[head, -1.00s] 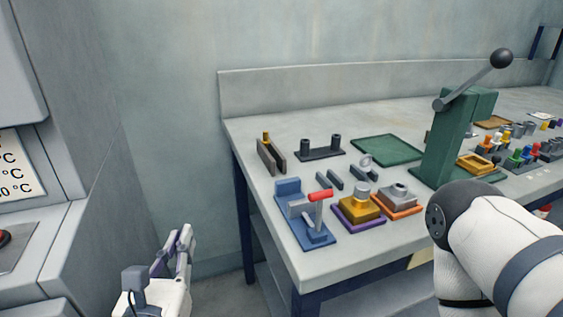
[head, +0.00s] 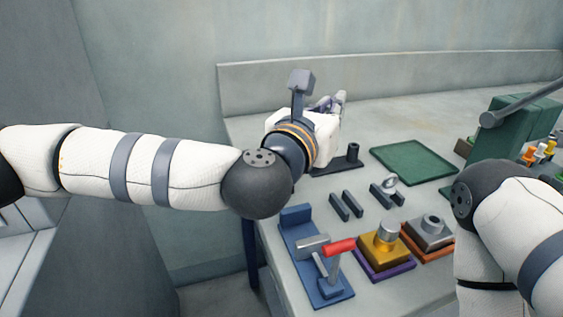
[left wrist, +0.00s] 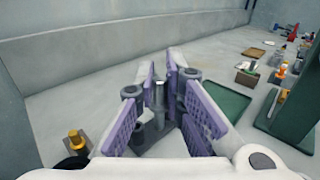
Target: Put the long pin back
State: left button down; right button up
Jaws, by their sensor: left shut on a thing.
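My left gripper (head: 335,104) reaches over the back left of the bench, above a dark rack with posts (head: 353,153). In the left wrist view its purple-padded fingers (left wrist: 164,88) are shut on a slim silver pin (left wrist: 160,97), which looks like the long pin. Dark round posts of the rack (left wrist: 131,92) show close beside the fingers. The pin's lower end is partly hidden, so I cannot tell whether it touches the rack. My right gripper is not in view.
A blue fixture with a red handle (head: 340,247), small dark bars (head: 346,205) and gold (head: 386,246) and grey (head: 432,231) blocks stand in front. A green mat (head: 414,160) lies right of the rack. A green press (head: 515,125) stands beyond. A brown stand with a yellow peg (left wrist: 77,141) is close left.

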pick_arm(q)
jog(key=a+f, duration=0.2)
jog(key=f, duration=0.1)
jog(key=w+a+f, duration=0.1)
jog(key=a+f, duration=0.2)
jog(key=f, duration=0.1)
jog(key=w+a+f, duration=0.1)
jog(key=a+f, duration=0.2)
jog(key=shift+f, duration=0.25)
jog(key=shift+f+b, duration=0.25)
jog(key=shift+b, duration=0.15)
jog(key=c, duration=2.1)
grip_release()
jog(key=shift+f, duration=0.1)
jog(key=o, duration=0.4)
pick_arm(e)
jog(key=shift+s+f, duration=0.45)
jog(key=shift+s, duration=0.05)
